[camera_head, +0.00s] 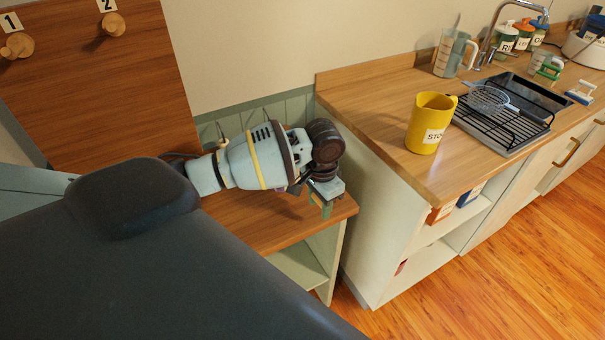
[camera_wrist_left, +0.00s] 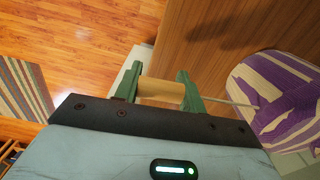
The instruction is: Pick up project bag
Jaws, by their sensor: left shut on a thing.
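A rounded purple-and-white striped thing (camera_wrist_left: 285,100), which looks like the project bag, is at the right of the left wrist view. My left gripper (camera_wrist_left: 160,92) has green fingers shut on a tan cylinder (camera_wrist_left: 161,94). A thin pale cord runs from beside the right finger toward the striped thing. In the head view my left gripper (camera_head: 326,207) points down above the right end of a low wooden bench (camera_head: 262,218). The bag is not visible there, and the arm covers part of the bench. My right gripper is in neither view.
A counter (camera_head: 385,115) stands right of the bench, with a yellow jug (camera_head: 431,122) near its edge and a black dish rack (camera_head: 505,122). A board with wooden pegs (camera_head: 112,24) is at the left. The floor (camera_head: 520,255) at right is clear.

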